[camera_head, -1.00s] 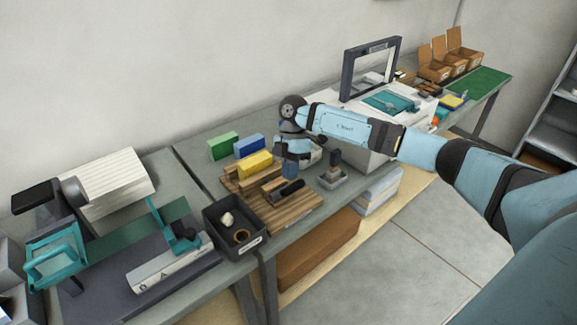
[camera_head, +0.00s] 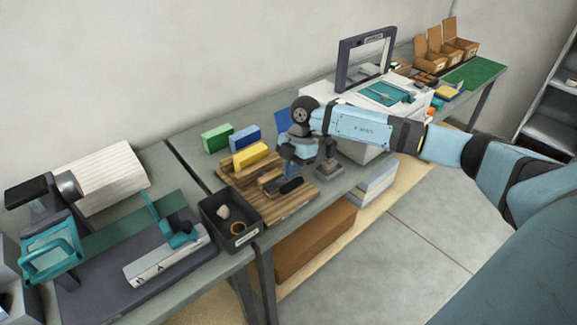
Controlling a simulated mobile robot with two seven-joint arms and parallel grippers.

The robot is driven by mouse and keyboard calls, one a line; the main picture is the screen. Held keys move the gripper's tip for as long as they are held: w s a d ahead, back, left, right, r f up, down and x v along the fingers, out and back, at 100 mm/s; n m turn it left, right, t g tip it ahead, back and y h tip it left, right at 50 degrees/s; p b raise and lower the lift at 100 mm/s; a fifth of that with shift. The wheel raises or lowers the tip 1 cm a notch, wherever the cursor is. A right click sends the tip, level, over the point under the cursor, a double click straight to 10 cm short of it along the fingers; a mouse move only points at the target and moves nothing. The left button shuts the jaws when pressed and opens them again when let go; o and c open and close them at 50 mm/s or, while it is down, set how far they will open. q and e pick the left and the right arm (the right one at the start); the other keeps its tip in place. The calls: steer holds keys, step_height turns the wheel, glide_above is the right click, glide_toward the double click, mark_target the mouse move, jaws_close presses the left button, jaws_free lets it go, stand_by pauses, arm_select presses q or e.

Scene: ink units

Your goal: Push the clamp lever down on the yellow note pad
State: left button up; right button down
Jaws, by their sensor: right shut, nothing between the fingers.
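A yellow block (camera_head: 250,154) stands at the back of a wooden board (camera_head: 285,208), beside green and blue ones; I cannot tell whether it is the note pad. A smaller yellow item (camera_head: 446,92) lies farther right on the table. A teal lever-like part (camera_head: 172,226) stands raised on a grey device at the left; I cannot tell whether it is the clamp lever. My right gripper (camera_head: 291,172) is shut and empty, pointing down over the right part of the wooden board, near a dark-handled piece (camera_head: 291,186). My left gripper is out of view.
A black open box (camera_head: 231,226) holds small items left of the board. A small grey stand (camera_head: 327,186) is right of my gripper. A white box (camera_head: 345,135) with a dark upright frame (camera_head: 364,60) is behind my arm. Green (camera_head: 217,138) and blue (camera_head: 244,137) blocks stand behind.

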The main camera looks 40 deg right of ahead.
mark_target(297, 185)
steer(key=s+f+t+b, duration=0.2)
steer(key=t+b, duration=0.1)
steer(key=shift+s+d+f, duration=0.1)
steer(key=shift+s+f, duration=0.25)
steer(key=shift+f, duration=0.05)
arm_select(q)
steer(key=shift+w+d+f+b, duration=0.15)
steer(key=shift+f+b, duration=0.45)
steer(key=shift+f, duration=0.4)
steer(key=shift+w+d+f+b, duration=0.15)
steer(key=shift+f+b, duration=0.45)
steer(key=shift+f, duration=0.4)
arm_select(e)
steer(key=shift+s+f+n+t+y, duration=0.35)
steer(key=shift+s+f+t, duration=0.35)
steer(key=shift+f+t, duration=0.25)
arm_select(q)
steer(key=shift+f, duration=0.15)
arm_select(e)
steer(key=shift+s, duration=0.1)
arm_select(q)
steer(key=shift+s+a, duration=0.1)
arm_select(e)
steer(key=shift+d, duration=0.1)
